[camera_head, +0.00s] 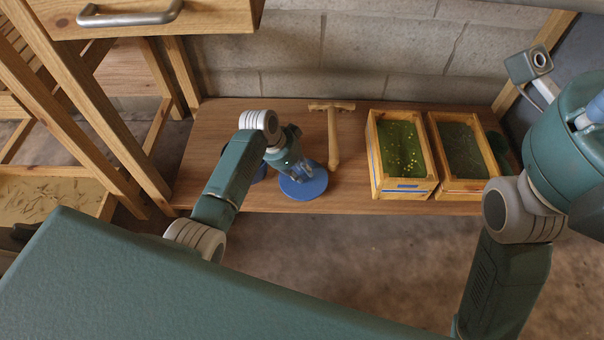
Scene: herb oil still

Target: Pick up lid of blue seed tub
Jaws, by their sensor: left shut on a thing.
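The blue lid (306,187) is a round disc with a raised part in its middle, low over the wooden bench. My left gripper (299,171) points down and is shut on the lid at that middle part. More blue, likely the seed tub (259,174), shows just left of the lid. My left arm hides most of it. I cannot tell whether the lid touches the bench or the tub. My right arm is at the right edge, but its gripper is not in view.
The wooden bench (225,125) runs along a block wall. A wooden T-shaped tool (333,140) lies just right of the lid. Two wooden crates with green contents, the left crate (405,194) and right crate (465,185), stand further right. A drawer (200,18) overhangs at upper left.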

